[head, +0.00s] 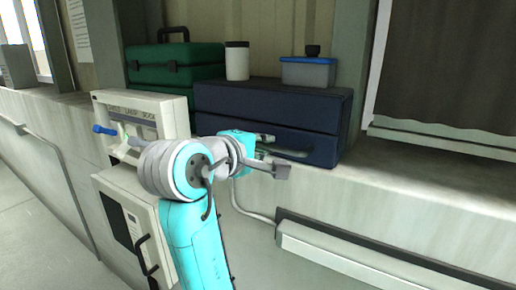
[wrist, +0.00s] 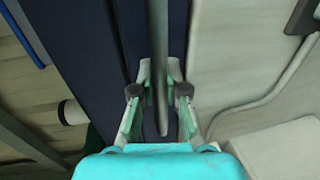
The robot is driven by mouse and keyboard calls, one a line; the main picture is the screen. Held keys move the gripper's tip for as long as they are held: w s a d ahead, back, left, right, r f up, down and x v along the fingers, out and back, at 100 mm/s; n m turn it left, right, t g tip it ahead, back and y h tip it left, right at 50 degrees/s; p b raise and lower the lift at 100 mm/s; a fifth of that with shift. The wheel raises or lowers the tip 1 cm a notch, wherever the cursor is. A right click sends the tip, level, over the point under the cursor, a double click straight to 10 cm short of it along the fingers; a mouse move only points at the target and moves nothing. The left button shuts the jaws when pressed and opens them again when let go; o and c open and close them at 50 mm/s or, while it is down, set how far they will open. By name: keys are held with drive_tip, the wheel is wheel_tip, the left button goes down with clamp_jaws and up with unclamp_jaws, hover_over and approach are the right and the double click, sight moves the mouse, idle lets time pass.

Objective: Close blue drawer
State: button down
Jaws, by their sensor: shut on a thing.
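The blue drawer (head: 312,144) is the lower front of a dark blue cabinet (head: 275,95) on the ledge. How far out it stands is hard to tell from these views. In the wrist view, its dark blue front (wrist: 178,40) lies behind a grey bar handle (wrist: 157,45). My gripper (head: 273,154) is at the drawer front in the head view, covering part of it. In the wrist view, my gripper (wrist: 159,75) has its fingers on either side of the handle, shut on it.
A blue-grey lidded tub (head: 308,72) and a white jar (head: 237,61) stand on the cabinet. A green case (head: 176,64) is behind at left. A cream instrument (head: 145,118) stands left of my arm. The ledge (head: 400,185) is clear at right.

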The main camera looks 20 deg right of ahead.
drive_tip(key=c, duration=1.2)
unclamp_jaws()
drive_tip(key=shift+w+d, duration=0.1)
drive_tip(key=shift+d, duration=0.05)
drive_tip(key=v, duration=1.2)
drive_tip(key=shift+f, duration=0.1)
